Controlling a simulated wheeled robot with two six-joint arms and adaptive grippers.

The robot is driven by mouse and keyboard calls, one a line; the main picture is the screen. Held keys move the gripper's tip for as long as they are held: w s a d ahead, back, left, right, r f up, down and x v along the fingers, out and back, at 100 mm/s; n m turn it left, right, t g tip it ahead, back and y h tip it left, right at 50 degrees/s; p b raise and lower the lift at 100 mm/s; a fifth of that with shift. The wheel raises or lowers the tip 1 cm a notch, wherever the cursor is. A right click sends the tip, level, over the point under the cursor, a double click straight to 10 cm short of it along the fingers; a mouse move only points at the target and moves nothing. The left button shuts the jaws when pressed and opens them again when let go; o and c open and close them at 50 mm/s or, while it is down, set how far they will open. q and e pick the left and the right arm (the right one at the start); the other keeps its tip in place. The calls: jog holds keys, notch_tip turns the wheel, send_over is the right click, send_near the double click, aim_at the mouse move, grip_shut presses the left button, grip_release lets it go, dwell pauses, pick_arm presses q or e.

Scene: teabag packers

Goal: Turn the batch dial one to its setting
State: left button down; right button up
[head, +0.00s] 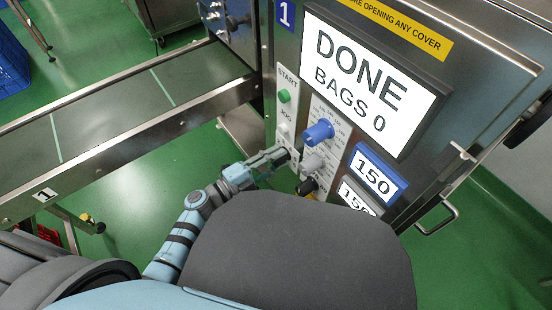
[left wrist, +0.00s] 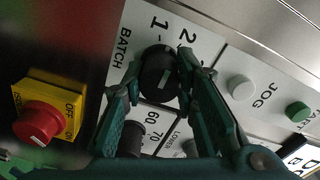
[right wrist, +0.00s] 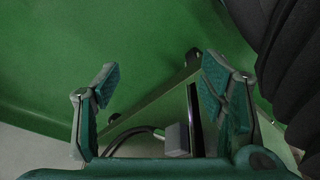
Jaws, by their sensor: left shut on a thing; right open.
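The batch dial (left wrist: 160,72) is a round black knob on a white plate marked BATCH, with the numbers 1 and 2 beside it in the left wrist view. My left gripper (left wrist: 160,80) is shut on this dial, one finger on each side. The exact angle of its pointer is hard to make out. In the head view my left gripper (head: 282,157) is at the lower left of the control panel and hides the dial. My right gripper (right wrist: 160,82) is open and empty over green floor; it is not in the head view.
A blue knob (head: 318,132), a grey knob (head: 311,163) and a black knob (head: 306,186) sit close right of my left gripper. The green START button (head: 283,96) is above. The screen (head: 370,82) reads DONE, BAGS 0.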

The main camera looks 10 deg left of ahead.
pick_arm(q)
jog(key=shift+m, duration=0.9)
jog(key=shift+f+m, duration=0.1)
jog(key=shift+m, duration=1.2)
pick_arm(e)
jog(key=shift+w+a+r, duration=0.1)
jog(key=shift+w+r, duration=0.25)
jog(key=shift+r, duration=0.15)
jog(key=shift+s, duration=0.15)
pick_arm(q)
jog(key=c, duration=1.3)
grip_release()
jog(key=shift+s+a, duration=0.1)
jog(key=shift+s, duration=0.05)
jog(key=v, duration=1.2)
